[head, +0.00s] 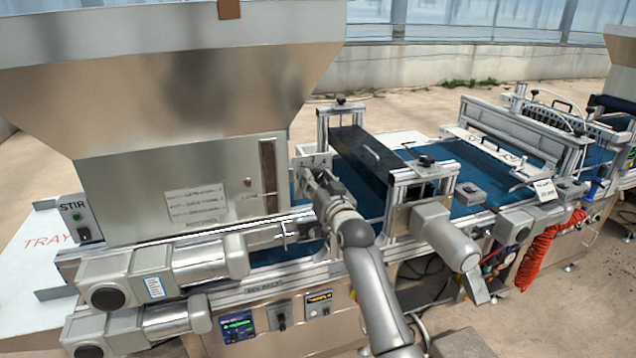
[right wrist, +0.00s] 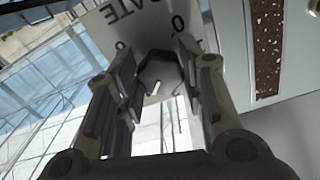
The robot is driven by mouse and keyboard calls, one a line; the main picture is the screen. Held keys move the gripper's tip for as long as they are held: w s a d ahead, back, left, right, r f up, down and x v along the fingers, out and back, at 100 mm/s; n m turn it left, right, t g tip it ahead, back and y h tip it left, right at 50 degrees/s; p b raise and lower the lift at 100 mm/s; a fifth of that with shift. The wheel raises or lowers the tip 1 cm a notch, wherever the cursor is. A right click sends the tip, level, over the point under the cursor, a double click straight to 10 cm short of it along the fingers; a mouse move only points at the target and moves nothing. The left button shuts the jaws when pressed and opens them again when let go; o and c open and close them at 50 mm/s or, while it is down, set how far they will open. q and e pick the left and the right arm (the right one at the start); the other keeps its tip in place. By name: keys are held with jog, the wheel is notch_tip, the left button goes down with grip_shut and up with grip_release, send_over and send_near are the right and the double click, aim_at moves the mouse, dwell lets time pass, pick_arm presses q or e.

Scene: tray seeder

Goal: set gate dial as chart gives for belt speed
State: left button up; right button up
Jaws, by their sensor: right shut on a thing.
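The gate dial's pale plate (head: 314,160) stands at the right side of the hopper in the head view. In the right wrist view the plate (right wrist: 125,30) carries the letters "ATE" and a "0", seen upside down. The dark dial knob (right wrist: 160,72) has a white pointer mark and sits between the fingers of my right gripper (right wrist: 157,62), which is shut on it. In the head view my right gripper (head: 318,184) reaches the plate from the front. A printed label (head: 197,201) on the hopper has lines too small to read. My left gripper is not in view.
The steel hopper (head: 180,95) fills the upper left. Motors (head: 150,270) jut out below it. A green-lit display (head: 238,326) and an amber-lit display (head: 319,297) are on the front panel. A blue belt (head: 460,155) runs right under a black cover (head: 362,152).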

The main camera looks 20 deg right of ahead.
jog(key=o, duration=1)
jog(key=shift+f, duration=0.1)
jog(key=s, duration=1.2)
jog(key=shift+d, duration=0.2)
